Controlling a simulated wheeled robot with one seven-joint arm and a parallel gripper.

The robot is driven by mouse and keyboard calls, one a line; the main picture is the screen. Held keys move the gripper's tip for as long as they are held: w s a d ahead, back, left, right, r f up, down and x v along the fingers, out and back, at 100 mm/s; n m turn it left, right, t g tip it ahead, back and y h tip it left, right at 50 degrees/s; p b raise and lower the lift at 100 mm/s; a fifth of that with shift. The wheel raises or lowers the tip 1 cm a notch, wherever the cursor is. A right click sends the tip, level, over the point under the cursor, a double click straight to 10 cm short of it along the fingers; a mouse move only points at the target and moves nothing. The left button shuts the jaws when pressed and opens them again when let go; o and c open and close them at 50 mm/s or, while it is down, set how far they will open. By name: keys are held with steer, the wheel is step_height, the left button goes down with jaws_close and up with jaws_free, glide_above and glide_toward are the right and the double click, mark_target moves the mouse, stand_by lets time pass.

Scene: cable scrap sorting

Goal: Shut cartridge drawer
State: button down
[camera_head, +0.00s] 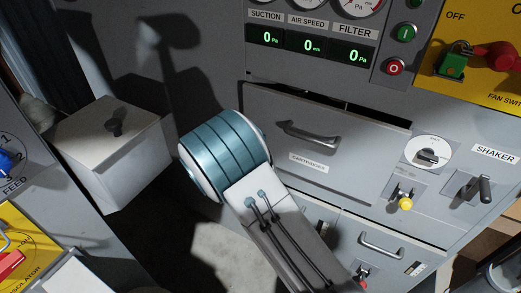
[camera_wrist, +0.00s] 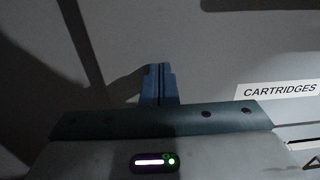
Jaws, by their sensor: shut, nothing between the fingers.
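The cartridge drawer (camera_head: 285,110) is in the grey cabinet in the head view, with a bar handle (camera_head: 308,135) and a CARTRIDGES label (camera_head: 308,162). A dark gap shows along its top edge, so its front stands out a little from the cabinet. In the wrist view, my gripper (camera_wrist: 160,68) is shut and empty, pointing at the grey drawer front (camera_wrist: 205,65), left of the CARTRIDGES label (camera_wrist: 279,89). I cannot tell whether the fingertips touch it. In the head view my arm hides the gripper and the drawer's lower left part.
Below is another drawer with a handle (camera_head: 381,245). A yellow-knobbed latch (camera_head: 405,203), a dial (camera_head: 428,153) and the shaker lever (camera_head: 484,189) are at right. Gauges and green displays (camera_head: 311,45) are above. A grey box (camera_head: 110,145) stands at left.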

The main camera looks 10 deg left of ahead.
steer(key=x, duration=0.2)
steer(key=shift+w+d, duration=0.1)
steer(key=shift+w, duration=0.2)
steer(key=shift+w+d+r, duration=0.15)
steer(key=shift+d, duration=0.05)
steer(key=b+v, duration=0.1)
steer(key=v, duration=1.3)
steer(key=shift+s+a, duration=0.25)
steer(key=shift+a, duration=0.15)
